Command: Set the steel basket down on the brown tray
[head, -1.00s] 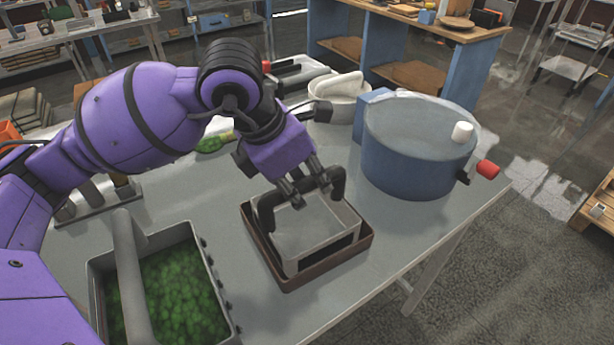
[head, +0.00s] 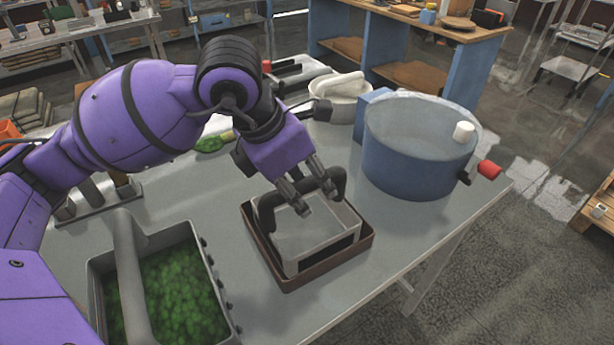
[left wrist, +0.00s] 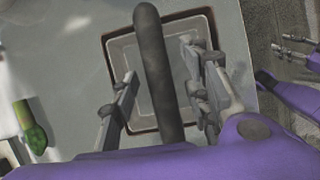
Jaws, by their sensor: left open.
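The steel basket (head: 318,228) is a light grey square box with a dark arched handle (head: 266,215). It sits upright inside the low rim of the brown tray (head: 364,246). In the left wrist view the handle (left wrist: 152,45) runs between the fingers of my left gripper (left wrist: 158,68), which stand apart on both sides of it. In the head view my left gripper (head: 318,197) is open at the top of the handle, above the basket. Part of my right gripper (left wrist: 298,50) shows at the right edge of the left wrist view; its opening is unclear.
A blue-grey round vessel (head: 415,160) with a red knob stands right of the tray. A grey bin of green pieces (head: 165,290) stands left of it. The table's front edge is near the tray.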

